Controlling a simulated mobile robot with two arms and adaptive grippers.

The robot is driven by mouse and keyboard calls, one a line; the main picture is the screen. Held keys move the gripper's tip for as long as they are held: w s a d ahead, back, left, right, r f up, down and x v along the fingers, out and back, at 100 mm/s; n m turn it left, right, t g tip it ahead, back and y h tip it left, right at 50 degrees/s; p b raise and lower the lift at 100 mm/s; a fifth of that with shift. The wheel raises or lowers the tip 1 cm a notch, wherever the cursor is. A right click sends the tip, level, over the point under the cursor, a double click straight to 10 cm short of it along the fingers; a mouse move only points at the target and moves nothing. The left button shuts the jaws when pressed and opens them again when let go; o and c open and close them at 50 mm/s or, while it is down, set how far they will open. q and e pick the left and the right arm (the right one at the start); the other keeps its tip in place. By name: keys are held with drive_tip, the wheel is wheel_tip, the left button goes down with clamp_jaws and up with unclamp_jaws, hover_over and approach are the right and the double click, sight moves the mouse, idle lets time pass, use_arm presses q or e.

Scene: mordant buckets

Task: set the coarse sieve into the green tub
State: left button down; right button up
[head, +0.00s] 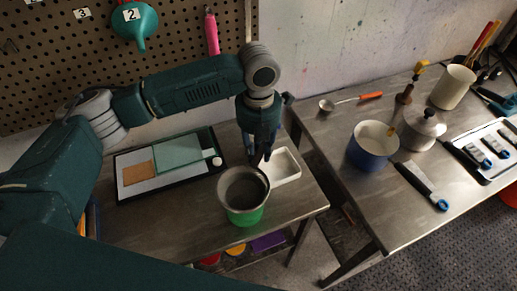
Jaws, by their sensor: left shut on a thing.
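The coarse sieve (232,201) is a grey round vessel with a wide rim and a dark inside. It is upright over the green tub (245,217), whose green lower part shows below it near the front edge of the left table. I cannot tell whether the sieve rests in the tub or is held just above it. My left gripper (260,162) points down at the sieve's back rim and is shut on it. Its fingertips are small and partly hard to make out. My right gripper is not in view.
A white tray (287,166) stands close right of the sieve. A dark tray (131,196) with a green sheet lies to the left. On the right table are a blue pot (368,153), a scraper (424,184) and a ladle (341,104). A gap separates the tables.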

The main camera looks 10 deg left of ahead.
use_arm(q)
drive_tip(key=shift+f, duration=0.1)
drive_tip(key=c, duration=1.4)
unclamp_jaws()
drive_tip(key=shift+o, duration=0.2)
wheel_tip(320, 180, up, 12)
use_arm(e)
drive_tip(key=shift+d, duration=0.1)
use_arm(q)
drive_tip(key=shift+f, duration=0.1)
